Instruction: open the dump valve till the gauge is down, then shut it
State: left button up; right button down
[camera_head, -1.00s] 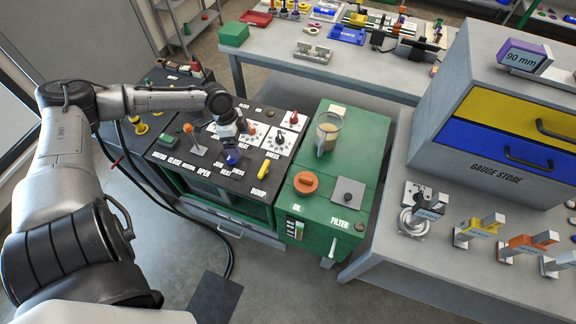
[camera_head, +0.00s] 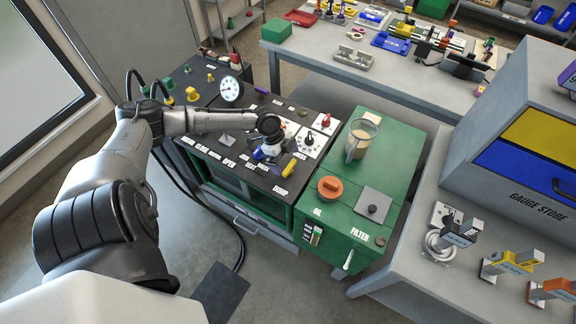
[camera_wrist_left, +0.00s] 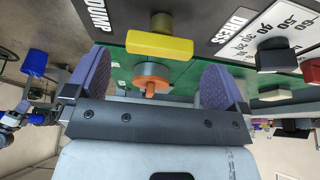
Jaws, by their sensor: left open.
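The dump valve's yellow bar handle (camera_head: 289,167) is on the dark sloping panel by the DUMP label. In the left wrist view the yellow handle (camera_wrist_left: 160,45) lies crosswise, centred on the gap between my purple fingers. My left gripper (camera_head: 272,154) is open and close to it; the wrist view shows the open fingers (camera_wrist_left: 157,72) apart on both sides. My right gripper is not in view.
A red knob (camera_head: 326,121) and other controls sit close to my left gripper. The green unit (camera_head: 384,201) to the right carries a jug (camera_head: 361,139) and an orange cap (camera_head: 330,188). The gauge store (camera_head: 520,160) stands further right.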

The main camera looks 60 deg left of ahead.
aim_at(288, 166)
pick_arm(q)
jog(key=shift+x, duration=1.65)
jog(key=shift+c, duration=0.4)
